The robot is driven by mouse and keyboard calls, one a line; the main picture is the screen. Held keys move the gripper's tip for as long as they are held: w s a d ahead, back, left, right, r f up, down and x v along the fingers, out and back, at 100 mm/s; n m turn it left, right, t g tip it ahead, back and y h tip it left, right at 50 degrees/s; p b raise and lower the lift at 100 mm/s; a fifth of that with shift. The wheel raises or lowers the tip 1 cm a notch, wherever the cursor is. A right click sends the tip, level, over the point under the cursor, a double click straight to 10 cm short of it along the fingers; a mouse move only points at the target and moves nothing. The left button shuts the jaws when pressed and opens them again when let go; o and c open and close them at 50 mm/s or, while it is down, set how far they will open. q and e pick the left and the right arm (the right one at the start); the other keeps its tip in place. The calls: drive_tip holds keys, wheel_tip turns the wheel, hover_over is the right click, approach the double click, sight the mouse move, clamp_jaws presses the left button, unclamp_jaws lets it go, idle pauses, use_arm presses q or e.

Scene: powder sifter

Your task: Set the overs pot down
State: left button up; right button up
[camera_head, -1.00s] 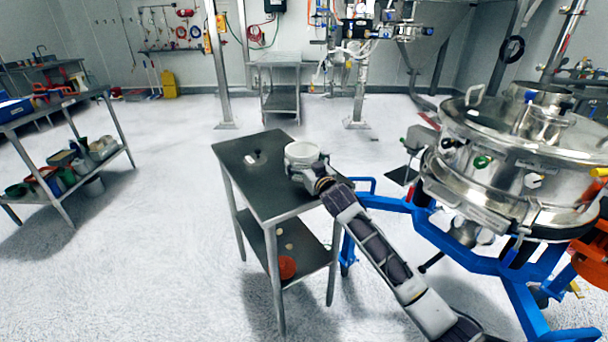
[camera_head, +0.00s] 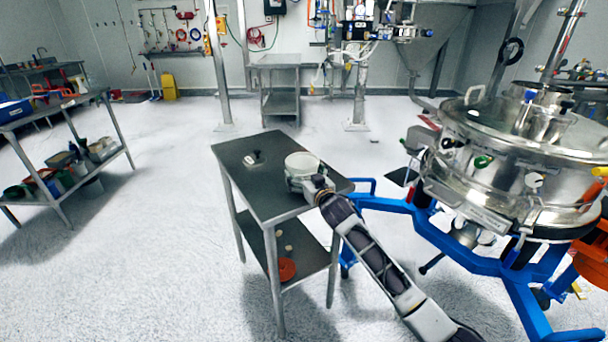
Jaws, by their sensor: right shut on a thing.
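The overs pot (camera_head: 301,162) is a whitish round pot at the right part of the steel table (camera_head: 264,200). My right gripper (camera_head: 309,185) is shut on the pot at its near right side. The pot looks upright and at or very near the tabletop; I cannot tell whether its base touches. The fingertips are small and partly hidden against the pot. My left gripper is not in view.
A small dark and white item (camera_head: 253,157) lies on the table left of the pot. An orange item (camera_head: 286,269) is on the lower shelf. The steel sifter (camera_head: 515,170) on its blue frame (camera_head: 400,205) stands to the right. The table's front left is clear.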

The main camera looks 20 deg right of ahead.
drive_tip(key=shift+f, duration=0.1)
drive_tip(key=o, duration=0.7)
drive_tip(key=shift+o, duration=0.2)
